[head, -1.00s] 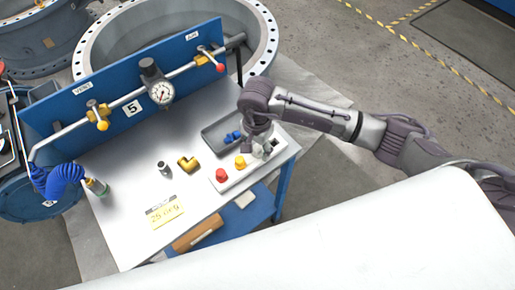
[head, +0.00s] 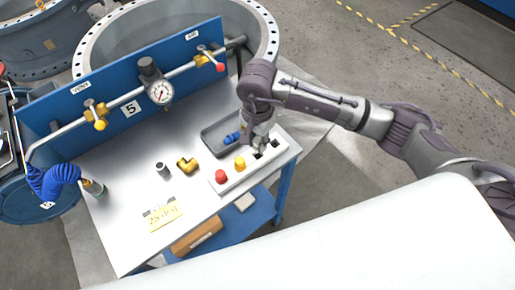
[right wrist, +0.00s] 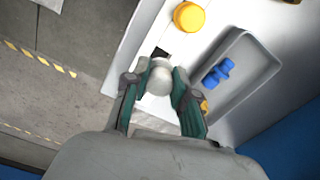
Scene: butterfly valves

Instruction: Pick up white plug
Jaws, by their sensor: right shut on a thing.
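My right gripper (head: 261,143) is shut on the white plug (right wrist: 158,78), which shows between its fingers in the right wrist view. In the head view the gripper is over the white holder strip (head: 228,183) and mostly hides the plug. The plug appears held above the strip, with a dark square hole showing beside it in the right wrist view. A red plug (head: 220,175) and a yellow plug (head: 240,163) sit in the strip. The yellow plug also shows in the right wrist view (right wrist: 188,17). My left gripper is out of view.
A grey tray (head: 212,141) with a blue fitting (head: 232,138) lies behind the strip. A brass elbow (head: 187,165), a small metal piece (head: 162,169) and a yellow note (head: 165,216) lie on the table. A blue panel (head: 118,112) with pipe and gauge stands at the back.

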